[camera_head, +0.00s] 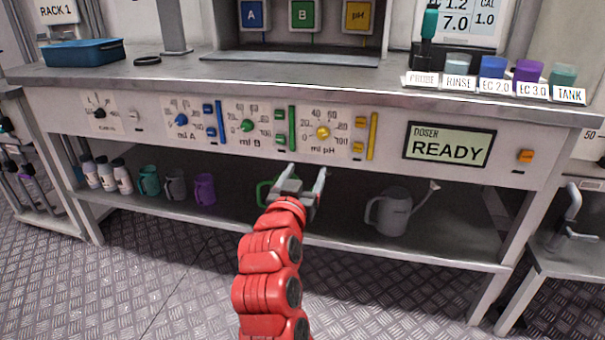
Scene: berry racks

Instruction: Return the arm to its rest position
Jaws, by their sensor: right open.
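My right arm (266,270) is red and reaches up from the bottom middle of the head view. Its gripper (306,176) is open and empty, in front of the lower part of the dosing bench (60,107). Its fingertips point at the panel, just below the pH dial (322,132). I cannot tell whether they touch the panel. The gripper partly hides a green mug (263,193) on the lower shelf. My left gripper is not in view.
The lower shelf (330,241) holds white bottles (106,175), several mugs and a grey watering can (392,212). A display (449,146) reads READY. Labelled cups (492,68) and a blue tray (83,52) stand on the bench top. The floor (150,285) in front is clear.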

